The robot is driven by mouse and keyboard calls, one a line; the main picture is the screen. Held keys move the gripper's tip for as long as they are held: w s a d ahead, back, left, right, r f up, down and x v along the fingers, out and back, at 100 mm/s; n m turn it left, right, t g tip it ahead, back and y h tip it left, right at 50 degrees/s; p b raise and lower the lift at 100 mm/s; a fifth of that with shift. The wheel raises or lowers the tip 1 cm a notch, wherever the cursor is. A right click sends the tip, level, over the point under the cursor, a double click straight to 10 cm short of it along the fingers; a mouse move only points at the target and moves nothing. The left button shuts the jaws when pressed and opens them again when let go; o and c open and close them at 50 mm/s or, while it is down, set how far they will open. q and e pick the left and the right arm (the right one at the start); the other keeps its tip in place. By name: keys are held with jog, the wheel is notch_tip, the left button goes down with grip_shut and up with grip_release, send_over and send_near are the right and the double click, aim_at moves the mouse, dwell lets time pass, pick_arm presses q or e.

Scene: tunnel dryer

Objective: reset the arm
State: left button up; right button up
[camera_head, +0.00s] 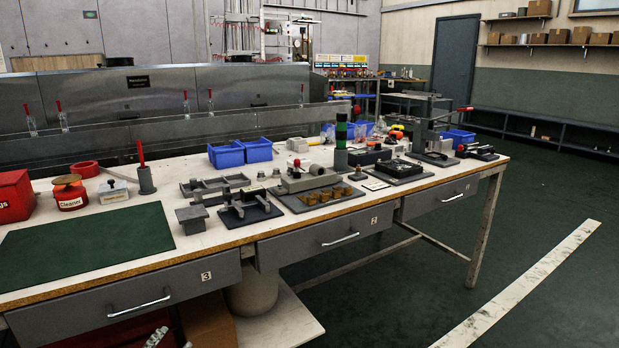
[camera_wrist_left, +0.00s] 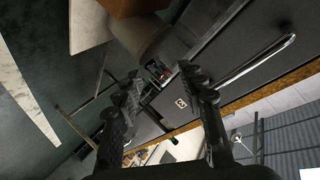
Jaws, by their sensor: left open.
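My left gripper (camera_wrist_left: 160,72) shows in the left wrist view with its two dark fingers spread apart and nothing between them. That view is tilted. It shows a grey drawer front with a bright handle (camera_wrist_left: 258,62) and the wooden table edge beyond and beside the fingers. No contact with the table or drawer can be made out.
A long workbench (camera_head: 262,228) carries a green mat (camera_head: 85,243), a red tin (camera_head: 70,193), blue bins (camera_head: 226,155) and several metal fixtures (camera_head: 250,208). The drawers (camera_head: 324,234) along its front look shut. Open floor (camera_head: 540,215) lies to the right.

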pick_arm(q)
jog(key=s+f+n+g, duration=0.2)
jog(key=s+f+g, duration=0.3)
jog(key=s+f, duration=0.4)
jog(key=s+f+n+g, duration=0.2)
jog(key=s+f+g, duration=0.2)
jog(key=s+f, duration=0.5)
jog(key=s, duration=0.6)
jog(key=shift+d+f+g, duration=0.35)
jog(key=shift+f+g, duration=0.05)
